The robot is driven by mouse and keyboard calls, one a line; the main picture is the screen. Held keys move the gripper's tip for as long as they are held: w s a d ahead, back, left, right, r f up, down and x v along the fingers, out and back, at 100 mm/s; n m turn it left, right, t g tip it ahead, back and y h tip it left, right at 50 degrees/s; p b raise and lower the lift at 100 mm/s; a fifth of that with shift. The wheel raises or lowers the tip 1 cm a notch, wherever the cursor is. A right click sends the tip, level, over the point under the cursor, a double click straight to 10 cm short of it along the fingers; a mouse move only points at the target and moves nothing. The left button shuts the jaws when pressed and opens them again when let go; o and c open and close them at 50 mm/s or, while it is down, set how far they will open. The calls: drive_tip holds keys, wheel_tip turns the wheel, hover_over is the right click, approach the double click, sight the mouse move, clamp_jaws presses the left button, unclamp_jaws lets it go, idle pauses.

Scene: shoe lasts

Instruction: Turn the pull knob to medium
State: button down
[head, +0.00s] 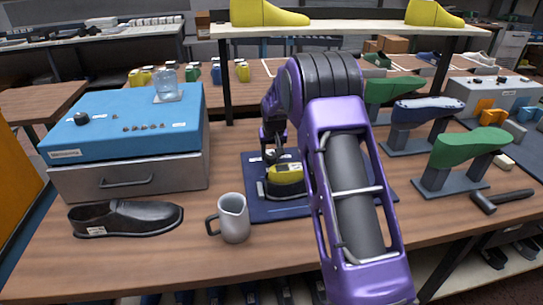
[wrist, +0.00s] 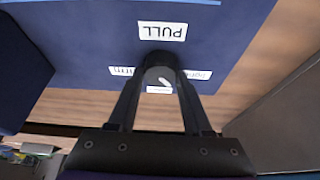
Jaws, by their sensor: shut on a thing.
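The pull knob (wrist: 160,58) is dark and round. It stands on a blue panel (wrist: 75,45) by a white PULL label (wrist: 162,31), upside down in the wrist view. My gripper (wrist: 158,75) has its two dark fingers closed around the knob. A small white mark shows between the fingers. Small labels lie partly hidden behind the fingers, and I cannot read the setting. In the head view my gripper (head: 272,142) points down over the blue base (head: 262,210) with a yellow-topped device (head: 285,177). The knob cannot be made out there.
A grey jug (head: 234,220) and a black shoe (head: 125,218) stand at the front left. A blue-topped drawer box (head: 130,125) is behind them. Green and blue shoe lasts (head: 468,148) on stands and a hammer (head: 500,198) are at the right. A shelf post stands behind.

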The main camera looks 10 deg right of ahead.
drive_tip(key=m+h, duration=0.1)
drive_tip(key=m, duration=0.2)
drive_tip(key=shift+a+m+h, duration=0.1)
drive_tip(key=shift+m+h, duration=0.2)
drive_tip(key=shift+m+g+h, duration=0.5)
drive_tip(key=shift+m+g, duration=0.1)
drive_tip(key=shift+m, duration=1.3)
drive_tip(key=shift+c, duration=1.6)
unclamp_jaws()
drive_tip(key=v, duration=1.7)
drive_tip(key=shift+a+r, duration=0.15)
